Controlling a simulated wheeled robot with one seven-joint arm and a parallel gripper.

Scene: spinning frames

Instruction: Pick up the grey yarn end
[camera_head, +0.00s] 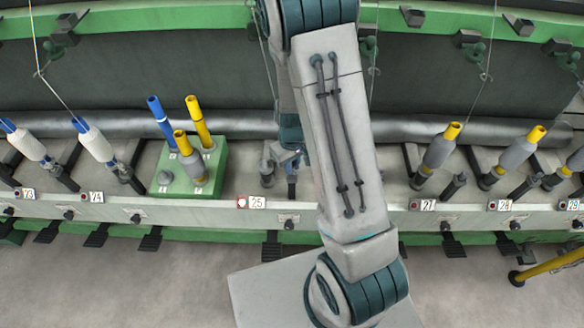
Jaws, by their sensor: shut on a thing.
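My gripper (289,158) is small in the head view, low over the spindle rail between labels 25 and 27, partly hidden by my arm. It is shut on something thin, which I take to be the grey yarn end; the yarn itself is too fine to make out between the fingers. A pale thread (266,58) hangs just left of my arm and runs down towards the gripper. A bobbin with grey yarn on a yellow tube (191,147) stands in the green block (214,178), left of my gripper.
The green block also holds a blue tube (160,119) and a yellow tube (197,122). White-yarn bobbins (97,143) stand at the left and grey-yarn bobbins (437,153) at the right, some with taut threads. A yellow bar (550,267) lies at lower right. The floor is clear at lower left.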

